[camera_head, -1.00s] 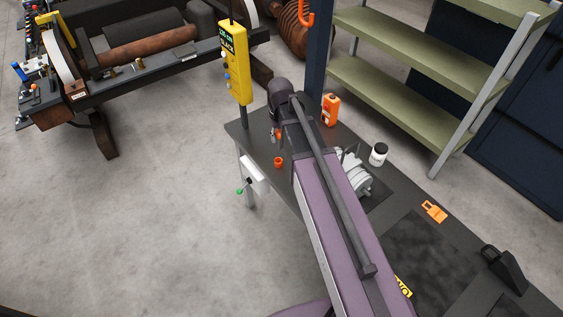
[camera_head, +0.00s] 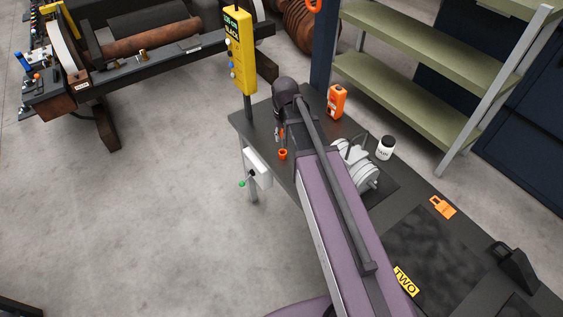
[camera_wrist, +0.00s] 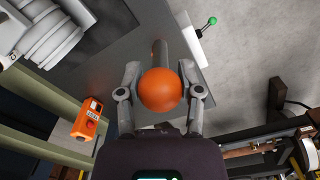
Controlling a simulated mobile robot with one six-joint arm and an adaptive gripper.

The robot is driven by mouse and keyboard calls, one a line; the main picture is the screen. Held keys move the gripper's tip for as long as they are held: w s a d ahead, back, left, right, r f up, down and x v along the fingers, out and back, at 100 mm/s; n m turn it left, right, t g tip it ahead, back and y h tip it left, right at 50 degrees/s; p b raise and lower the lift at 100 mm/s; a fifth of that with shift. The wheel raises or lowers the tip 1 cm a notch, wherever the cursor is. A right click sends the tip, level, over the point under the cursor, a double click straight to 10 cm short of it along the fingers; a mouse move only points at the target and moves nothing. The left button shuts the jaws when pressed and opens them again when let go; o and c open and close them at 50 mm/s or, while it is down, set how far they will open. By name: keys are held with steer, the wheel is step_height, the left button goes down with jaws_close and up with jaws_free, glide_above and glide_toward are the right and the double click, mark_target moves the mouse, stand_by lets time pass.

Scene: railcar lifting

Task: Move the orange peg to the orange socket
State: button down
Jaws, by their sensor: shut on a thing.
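My gripper (camera_wrist: 161,72) is shut on the orange peg (camera_wrist: 160,92), which shows in the wrist view as a round orange knob with a grey shaft beyond it. A small orange cup-like piece (camera_head: 283,154), possibly the orange socket, stands on the table close to the gripper. I cannot tell whether the peg touches anything.
On the dark table (camera_head: 410,215) are a grey machine part (camera_head: 355,167), a white jar (camera_head: 386,147), an orange box (camera_head: 337,102) and an orange tag (camera_head: 442,207). A yellow control box (camera_head: 240,60) stands at the table's corner. Green shelves (camera_head: 400,95) stand behind.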

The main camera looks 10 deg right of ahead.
steer(key=s+a+f+m+b, duration=0.1)
steer(key=s+f+m+b, duration=0.2)
steer(key=f+b, duration=0.9)
step_height(320, 180, down, 2)
steer(key=shift+s+a+f+m+b, duration=0.15)
steer(key=shift+a+m+b, duration=0.25)
steer(key=shift+m, duration=0.5)
steer(key=w+d, duration=0.1)
steer(key=w, duration=0.3)
steer(key=w+d+b, duration=0.1)
steer(key=w, duration=0.4)
steer(key=w+d+f, duration=0.1)
steer(key=w, duration=0.4)
steer(key=shift+w+d+f, duration=0.1)
steer(key=shift+d, duration=0.2)
steer(key=shift+w+d, duration=0.1)
steer(key=shift+w, duration=0.35)
steer(key=shift+w+d+f+b, duration=0.1)
steer(key=shift+w+f+b, duration=0.1)
steer(key=shift+w+b, duration=0.15)
steer(key=shift+s+f+b, duration=0.2)
steer(key=shift+f+b, duration=1.4)
steer(key=shift+b, duration=0.05)
steer(key=shift+f, duration=0.15)
